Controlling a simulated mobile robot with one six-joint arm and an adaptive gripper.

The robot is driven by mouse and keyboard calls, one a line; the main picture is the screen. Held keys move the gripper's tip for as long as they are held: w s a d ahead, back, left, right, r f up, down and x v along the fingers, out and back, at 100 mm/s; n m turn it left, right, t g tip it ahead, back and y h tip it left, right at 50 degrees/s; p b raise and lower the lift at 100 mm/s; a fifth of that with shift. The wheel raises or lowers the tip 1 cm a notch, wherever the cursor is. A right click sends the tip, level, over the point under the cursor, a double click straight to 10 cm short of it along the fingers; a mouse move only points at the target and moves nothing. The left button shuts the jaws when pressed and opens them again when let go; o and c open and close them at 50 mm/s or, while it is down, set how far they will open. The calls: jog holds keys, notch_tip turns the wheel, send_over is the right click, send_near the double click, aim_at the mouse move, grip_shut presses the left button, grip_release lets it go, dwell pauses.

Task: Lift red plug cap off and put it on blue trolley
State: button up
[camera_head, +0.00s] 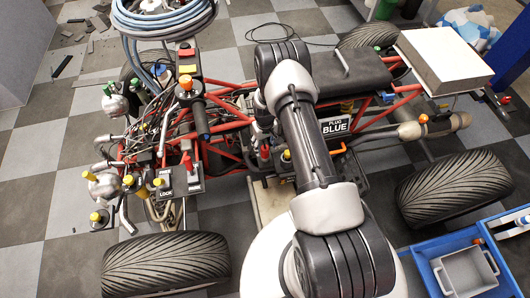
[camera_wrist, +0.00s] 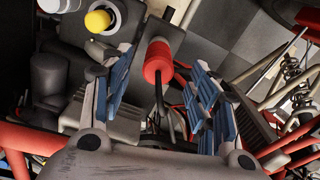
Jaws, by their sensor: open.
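In the wrist view, a red cylindrical cap (camera_wrist: 158,62) on a dark fitting shows between the blue-padded fingers of my gripper (camera_wrist: 162,70). The fingers are open, with a gap on each side of the cap; how far beyond the fingertips it lies is unclear. In the head view, a small red cap (camera_head: 264,153) stands left of my arm, low on the buggy frame; it looks like the same one. My arm hides most of the gripper there. The blue trolley (camera_head: 432,247) stands at the lower right.
A grey bin (camera_head: 465,272) sits in the trolley. Red frame tubes and cables crowd the buggy. A yellow cap (camera_wrist: 98,20) is left of the red cap in the wrist view. Another red cap (camera_head: 187,161) stands by the LOCK label.

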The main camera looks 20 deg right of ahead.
aim_at(265, 148)
notch_tip(265, 148, down, 5)
jog(key=shift+w+d+f+b, duration=0.1)
jog(key=shift+f+b, duration=0.05)
jog(key=shift+b, duration=1)
jog(key=c, duration=1.1)
